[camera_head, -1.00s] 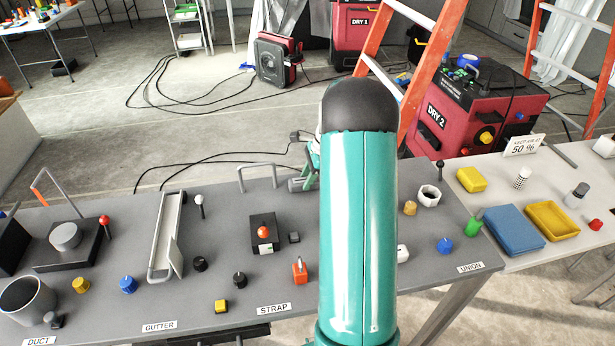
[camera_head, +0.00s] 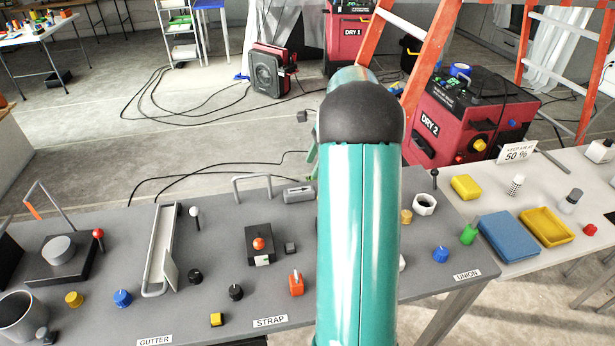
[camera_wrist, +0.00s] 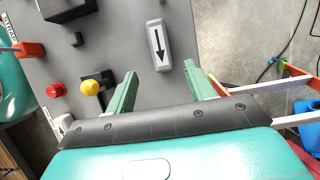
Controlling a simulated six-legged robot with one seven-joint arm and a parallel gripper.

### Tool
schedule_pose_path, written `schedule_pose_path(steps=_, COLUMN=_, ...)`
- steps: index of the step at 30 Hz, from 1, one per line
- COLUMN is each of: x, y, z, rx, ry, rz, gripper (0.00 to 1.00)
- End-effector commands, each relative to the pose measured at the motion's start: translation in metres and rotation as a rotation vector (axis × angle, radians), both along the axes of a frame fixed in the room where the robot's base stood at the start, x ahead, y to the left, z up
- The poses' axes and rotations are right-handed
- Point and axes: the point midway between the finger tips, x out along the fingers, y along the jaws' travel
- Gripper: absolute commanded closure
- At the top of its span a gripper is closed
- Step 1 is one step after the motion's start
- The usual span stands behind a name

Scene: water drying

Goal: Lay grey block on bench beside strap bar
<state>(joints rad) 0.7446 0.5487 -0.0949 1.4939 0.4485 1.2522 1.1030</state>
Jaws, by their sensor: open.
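The grey block (camera_head: 299,192) lies flat on the grey bench (camera_head: 330,190) near its back edge. It is just right of the arched metal strap bar (camera_head: 252,186), with a small gap between them. In the wrist view the block (camera_wrist: 158,45) shows a black arrow on its top face. My gripper (camera_wrist: 160,69) is open, its green fingers apart and empty, with the block ahead of and between the fingertips. In the head view my arm hides most of the gripper. I cannot make out the strap bar in the wrist view.
A black box with a red knob (camera_head: 259,244) and a small dark cube (camera_head: 291,248) stand in front of the bar. A white ring-shaped nut (camera_head: 425,204) is to the right. A gutter channel (camera_head: 161,250) is to the left. Bench around the block is clear.

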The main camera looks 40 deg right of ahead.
Motion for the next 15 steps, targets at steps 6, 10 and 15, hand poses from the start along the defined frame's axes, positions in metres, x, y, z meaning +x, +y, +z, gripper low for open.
schedule_pose_path(steps=6, x=-0.005, y=-0.008, z=0.021, rx=0.000, ry=0.001, rz=0.000, gripper=0.46)
schedule_pose_path(steps=10, x=-0.005, y=-0.008, z=0.023, rx=0.000, ry=0.000, rz=0.001, gripper=0.46)
schedule_pose_path(steps=15, x=-0.001, y=0.019, z=0.042, rx=-0.042, ry=-0.030, rz=0.093, gripper=0.46)
